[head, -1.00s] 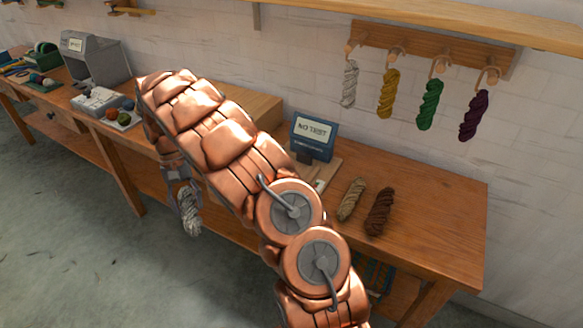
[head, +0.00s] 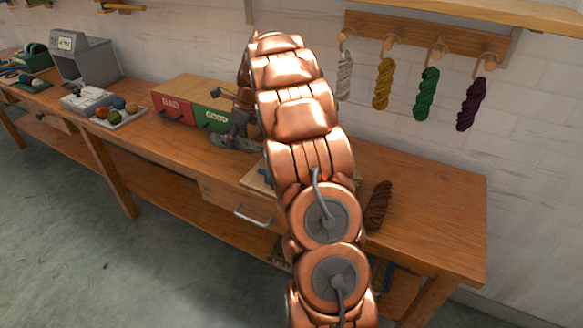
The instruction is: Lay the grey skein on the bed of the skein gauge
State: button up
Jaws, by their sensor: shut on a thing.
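My gripper (head: 243,130) is shut on the grey skein (head: 228,141), in front of the green bin. The skein lies sideways in the picture, and the arm hides part of the gripper. The skein gauge is mostly hidden behind my copper arm; only the left edge of a wooden board (head: 256,181), which looks like its base, shows. The gauge's bed and blue display cannot be seen now.
A red bin marked BAD (head: 171,107) and a green bin marked GOOD (head: 213,119) stand at the back. A dark brown skein (head: 378,205) lies right of my arm. White (head: 345,75), yellow (head: 383,84), green (head: 427,94) and purple (head: 471,104) skeins hang on pegs.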

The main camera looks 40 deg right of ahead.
jog(key=d, duration=0.1)
jog(key=m, duration=0.1)
jog(key=d+m, duration=0.1)
jog(key=shift+s+d+r+h, duration=0.15)
jog(key=shift+d+r+h, duration=0.15)
jog(key=shift+d+h, duration=0.1)
jog(key=shift+s+d+m, duration=0.2)
jog(key=shift+s+m, duration=0.1)
jog(key=s+d, duration=0.2)
jog(key=s, duration=0.2)
jog(key=s+d+f+p, duration=0.1)
jog(key=s+d, duration=0.2)
jog(key=s, duration=0.1)
jog(key=s+d, duration=0.2)
jog(key=s, duration=0.3)
jog(key=shift+s+d+f, duration=0.1)
jog(key=shift+d+f, duration=0.05)
jog(key=shift+f+p, duration=0.6)
jog(key=shift+f, duration=1.2)
jog(key=o, duration=1.2)
jog(key=shift+f, duration=0.15)
jog(key=shift+o, duration=0.2)
jog(key=b+v, duration=0.1)
jog(key=v, duration=1.1)
jog(key=shift+s, duration=0.2)
